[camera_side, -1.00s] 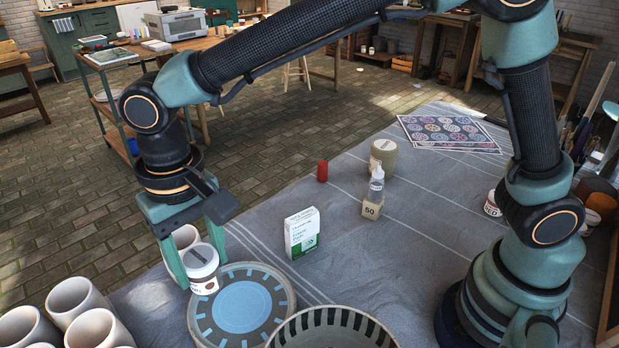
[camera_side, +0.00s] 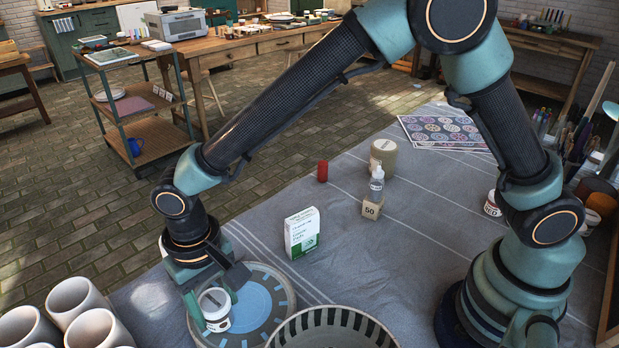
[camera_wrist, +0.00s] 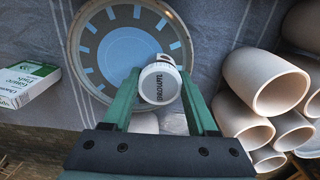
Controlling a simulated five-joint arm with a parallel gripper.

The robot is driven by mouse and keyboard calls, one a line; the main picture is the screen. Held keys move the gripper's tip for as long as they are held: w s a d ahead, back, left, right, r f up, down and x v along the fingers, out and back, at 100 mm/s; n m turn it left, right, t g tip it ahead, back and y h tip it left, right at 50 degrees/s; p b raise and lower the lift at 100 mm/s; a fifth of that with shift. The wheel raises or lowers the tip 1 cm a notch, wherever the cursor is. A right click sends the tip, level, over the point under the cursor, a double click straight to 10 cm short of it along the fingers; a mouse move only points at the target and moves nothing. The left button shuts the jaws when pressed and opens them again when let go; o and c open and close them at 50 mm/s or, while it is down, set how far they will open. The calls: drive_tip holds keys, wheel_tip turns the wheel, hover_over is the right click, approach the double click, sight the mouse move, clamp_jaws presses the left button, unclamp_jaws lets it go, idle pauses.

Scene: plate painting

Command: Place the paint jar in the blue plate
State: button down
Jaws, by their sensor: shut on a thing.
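My gripper (camera_side: 208,298) is shut on the paint jar (camera_side: 215,307), a small white-lidded jar with a label. The jar looks close to upright and shows over the left part of the blue plate (camera_side: 284,297). The wrist view shows the jar (camera_wrist: 160,84) between my fingers (camera_wrist: 160,98), overlapping the lower right of the plate (camera_wrist: 100,38). I cannot tell whether the jar's base touches the plate.
A striped bowl (camera_side: 283,333) stands close to the plate's right. Several pale cups (camera_side: 97,330) lie at lower left. A white-green box (camera_side: 302,233) stands behind the plate.

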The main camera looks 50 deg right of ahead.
sight(214, 301)
drive_tip(key=shift+c, duration=0.9)
unclamp_jaws()
drive_tip(key=shift+f, duration=0.1)
wheel_tip(214, 301, up, 11)
drive_tip(key=w+d+r+t+y, duration=0.1)
drive_tip(key=d+r, duration=0.3)
drive_tip(key=d, duration=0.3)
drive_tip(key=w+d+r+t, duration=0.1)
drive_tip(key=d+r, duration=0.2)
drive_tip(key=d, duration=0.5)
drive_tip(key=s+d+t+h, duration=0.1)
drive_tip(key=s+d+t, duration=0.2)
drive_tip(key=d, duration=1.2)
drive_tip(key=shift+s+d+t, duration=0.2)
drive_tip(key=shift+s+t, duration=0.1)
drive_tip(key=shift+s, duration=1.25)
drive_tip(key=shift+r, duration=0.1)
